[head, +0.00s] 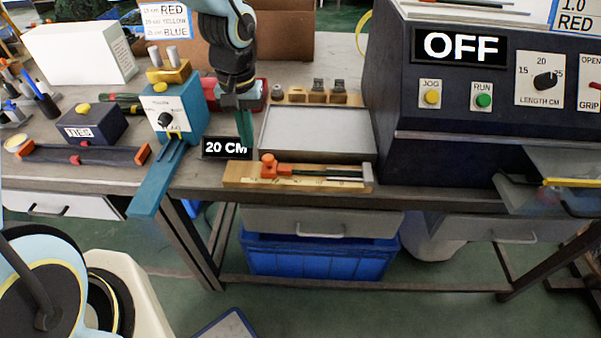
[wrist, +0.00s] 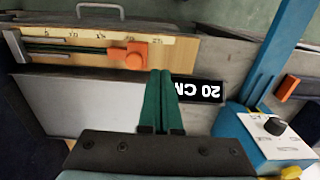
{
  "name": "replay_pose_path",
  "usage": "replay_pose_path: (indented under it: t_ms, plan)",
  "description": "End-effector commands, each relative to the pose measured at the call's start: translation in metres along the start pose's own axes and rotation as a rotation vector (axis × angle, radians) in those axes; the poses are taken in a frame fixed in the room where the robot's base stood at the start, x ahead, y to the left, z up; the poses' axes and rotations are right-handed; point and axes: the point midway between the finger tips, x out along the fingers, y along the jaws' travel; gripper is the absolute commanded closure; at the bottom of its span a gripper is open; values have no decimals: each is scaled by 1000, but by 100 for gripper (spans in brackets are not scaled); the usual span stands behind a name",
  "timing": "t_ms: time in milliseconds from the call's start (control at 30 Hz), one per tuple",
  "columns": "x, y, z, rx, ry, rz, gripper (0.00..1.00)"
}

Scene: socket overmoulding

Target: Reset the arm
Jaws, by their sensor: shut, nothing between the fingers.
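My gripper (head: 244,128) hangs from my arm above the bench, between the blue dial box and the grey tray. Its green fingers are together with nothing between them; they also show in the wrist view (wrist: 162,100). The fingertips are near the black "20 CM" sign (head: 226,148), which they partly cover in the wrist view (wrist: 198,90). I cannot tell whether they touch it. The wooden measuring board (head: 240,172) with an orange slider (head: 269,166) lies along the front edge, apart from the fingers.
The grey tray (head: 318,131) is right of my gripper. The blue dial box (head: 178,120) with its chute (head: 155,183) stands left. A large dark machine (head: 440,110) reading "OFF" fills the right. A red object (head: 258,92) and wooden blocks (head: 318,97) stand behind.

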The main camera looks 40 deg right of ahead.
Motion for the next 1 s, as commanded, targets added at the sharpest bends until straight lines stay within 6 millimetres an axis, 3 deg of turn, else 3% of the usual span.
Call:
replay_pose_path:
  t_ms: [333,433,567,633,800,900,1000]
  plan:
    - [0,-1,0,-1,0,0,100]
    - [-4,-15,0,-25,6,-3,100]
    - [-21,-71,10,-122,24,-14,100]
    - [-33,-114,23,-201,39,-21,100]
    - [-62,-210,82,-419,81,-34,100]
    - [-74,-244,117,-525,105,-38,100]
    - [-80,-264,144,-599,123,-41,100]
